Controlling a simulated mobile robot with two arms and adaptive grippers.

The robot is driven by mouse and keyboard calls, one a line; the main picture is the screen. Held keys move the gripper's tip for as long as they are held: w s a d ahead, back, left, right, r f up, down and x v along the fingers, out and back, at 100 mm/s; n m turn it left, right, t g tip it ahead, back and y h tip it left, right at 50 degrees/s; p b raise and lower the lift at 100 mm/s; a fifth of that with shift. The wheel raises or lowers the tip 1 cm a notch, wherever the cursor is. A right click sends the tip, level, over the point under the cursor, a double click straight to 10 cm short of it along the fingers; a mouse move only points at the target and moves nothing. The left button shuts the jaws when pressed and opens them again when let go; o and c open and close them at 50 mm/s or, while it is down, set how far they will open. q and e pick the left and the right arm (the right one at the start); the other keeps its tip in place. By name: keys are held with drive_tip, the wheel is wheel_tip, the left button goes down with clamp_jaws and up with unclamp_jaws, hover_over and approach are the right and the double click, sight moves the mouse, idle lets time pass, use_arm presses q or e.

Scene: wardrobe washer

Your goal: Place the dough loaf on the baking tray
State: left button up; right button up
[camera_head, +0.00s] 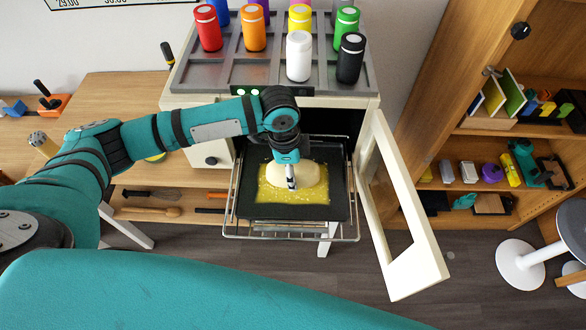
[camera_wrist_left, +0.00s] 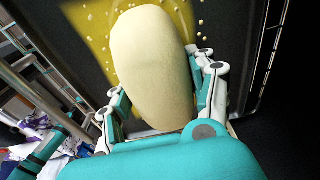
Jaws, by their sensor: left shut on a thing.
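The pale dough loaf (camera_head: 311,174) is over the yellow patch on the black baking tray (camera_head: 321,208), which sits on a pulled-out oven rack. My left gripper (camera_head: 290,180) comes down from above and is shut on the loaf. In the left wrist view the loaf (camera_wrist_left: 152,65) lies between the two fingers (camera_wrist_left: 160,95), with the yellow patch (camera_wrist_left: 98,38) on the tray behind it. I cannot tell whether the loaf's underside touches the tray. My right gripper is not in view.
The oven door (camera_head: 403,215) stands open to the right of the rack (camera_head: 290,234). Several coloured jars (camera_head: 299,56) stand on a grey tray on top of the oven. A wooden table (camera_head: 115,95) is at left and a shelf unit (camera_head: 480,130) at right.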

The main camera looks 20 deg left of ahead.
use_arm(q)
drive_tip(key=shift+f, duration=0.15)
drive_tip(key=o, duration=1.5)
drive_tip(key=shift+o, duration=0.5)
drive_tip(key=shift+f, duration=0.1)
drive_tip(key=shift+o, duration=1.2)
drive_tip(key=r, duration=0.4)
drive_tip(key=a+r, duration=0.1)
drive_tip(key=r, duration=0.7)
drive_tip(key=shift+s+a, duration=0.2)
